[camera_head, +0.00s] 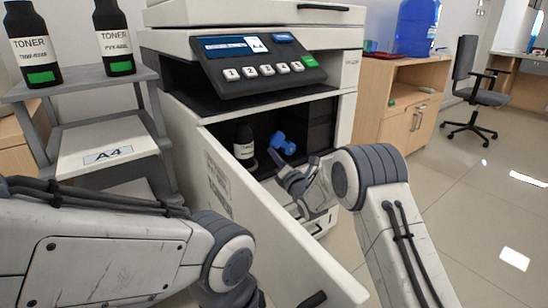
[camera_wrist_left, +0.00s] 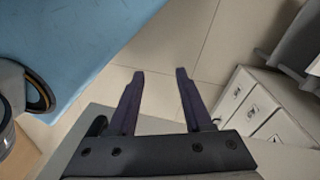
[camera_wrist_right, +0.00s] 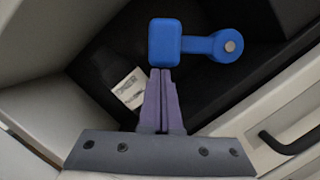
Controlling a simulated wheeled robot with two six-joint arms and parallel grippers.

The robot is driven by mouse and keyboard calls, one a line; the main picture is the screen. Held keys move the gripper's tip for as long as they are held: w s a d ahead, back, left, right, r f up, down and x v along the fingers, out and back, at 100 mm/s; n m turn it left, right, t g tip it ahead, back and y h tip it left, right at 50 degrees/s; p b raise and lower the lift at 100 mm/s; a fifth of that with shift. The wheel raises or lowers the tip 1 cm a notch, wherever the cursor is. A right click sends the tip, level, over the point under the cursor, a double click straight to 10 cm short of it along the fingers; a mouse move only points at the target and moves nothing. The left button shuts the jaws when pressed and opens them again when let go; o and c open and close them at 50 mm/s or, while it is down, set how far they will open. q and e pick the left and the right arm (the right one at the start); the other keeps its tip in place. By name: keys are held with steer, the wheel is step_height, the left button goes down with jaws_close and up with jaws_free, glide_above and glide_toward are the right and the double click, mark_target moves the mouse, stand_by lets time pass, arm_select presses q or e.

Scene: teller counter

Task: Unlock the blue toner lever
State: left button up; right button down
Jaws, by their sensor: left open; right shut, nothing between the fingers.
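The blue toner lever (camera_head: 283,144) is inside the open printer cavity, beside a black toner bottle (camera_head: 244,141) with a white label. In the right wrist view the lever (camera_wrist_right: 202,46) shows a square block on the left and a round pivot end on the right. My right gripper (camera_head: 282,167) reaches into the opening. Its fingers (camera_wrist_right: 163,72) are shut with nothing between them, and the tips are at the lower edge of the blue block; I cannot tell whether they touch. My left gripper (camera_wrist_left: 159,72) is open and empty above the floor.
The printer's white front door (camera_head: 265,215) hangs open toward me, with a dark handle. The control panel (camera_head: 262,62) overhangs the cavity. Two toner bottles (camera_head: 117,42) stand on a grey shelf (camera_head: 75,85) at left. A wooden cabinet (camera_head: 398,105) stands at right.

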mark_target(279, 136)
steer(key=shift+r, duration=0.2)
steer(key=shift+w+d+r+m+h+p, duration=0.15)
steer(key=shift+d+r+m+h+p, duration=0.15)
steer(key=shift+r+m+p, duration=0.4)
steer(key=shift+w+d+r+m+h+p, duration=0.15)
steer(key=shift+r+m+h+p, duration=0.25)
steer(key=shift+r+m, duration=0.4)
steer(key=m+p, duration=0.1)
steer(key=w+d+r+m+p, duration=0.1)
steer(key=m, duration=0.1)
steer(key=shift+d+r, duration=0.1)
steer(key=shift+r, duration=0.2)
steer(key=shift+w+d+r+m+g+h+p, duration=0.15)
steer(key=shift+w+d+r+m+g+p, duration=0.2)
steer(key=shift+d+m, duration=0.3)
steer(key=shift+w+d+r+m+g+h+p, duration=0.15)
steer(key=shift+w+d+r+m+p, duration=0.25)
steer(key=shift+m, duration=0.35)
steer(key=shift+w+d, duration=0.1)
